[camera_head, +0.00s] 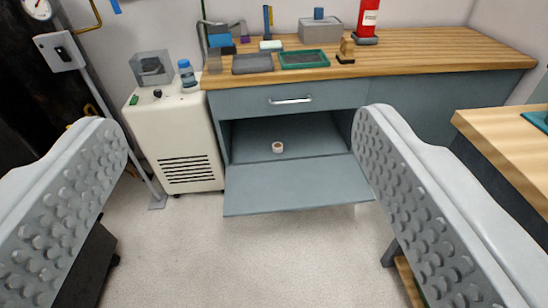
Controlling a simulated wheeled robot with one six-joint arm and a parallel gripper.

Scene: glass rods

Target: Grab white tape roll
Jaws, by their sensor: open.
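The white tape roll (278,147) is small and lies inside the open lower compartment of the grey cabinet (222,115), near the middle of its floor. The compartment's flap door (290,188) is folded down toward me. My gripper (243,130) shows as two grey dimpled fingers at the left and right edges of the view. It is open and empty, wide apart, with the roll seen between the fingers and well beyond them.
A closed drawer (290,99) sits above the compartment, under a wooden worktop (420,55) holding trays and a red bottle (368,18). A white machine (172,140) stands left of the cabinet. Another wooden table (500,140) is at right. The floor (240,260) ahead is clear.

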